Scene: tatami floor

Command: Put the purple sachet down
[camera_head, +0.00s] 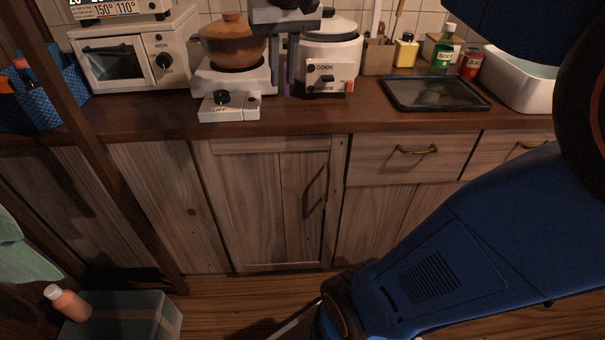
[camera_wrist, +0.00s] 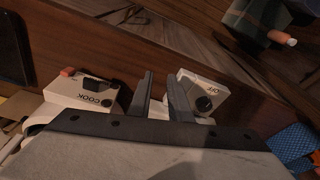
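A narrow purple patch (camera_head: 287,89), probably the purple sachet, shows on the wooden counter (camera_head: 330,114) between the stove and the rice cooker. It is mostly hidden, and I cannot make it out in the wrist view. My gripper (camera_head: 283,80) points down over the counter, just in front of or above this patch. In the wrist view the two fingers of my gripper (camera_wrist: 160,78) stand apart, with nothing visible held between them.
A stove with a brown pot (camera_head: 233,42) and a control box (camera_head: 229,106) stands left of my gripper. The white rice cooker (camera_head: 331,55) is close on the right. A dark tray (camera_head: 436,93) lies farther right. The counter's front strip is clear.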

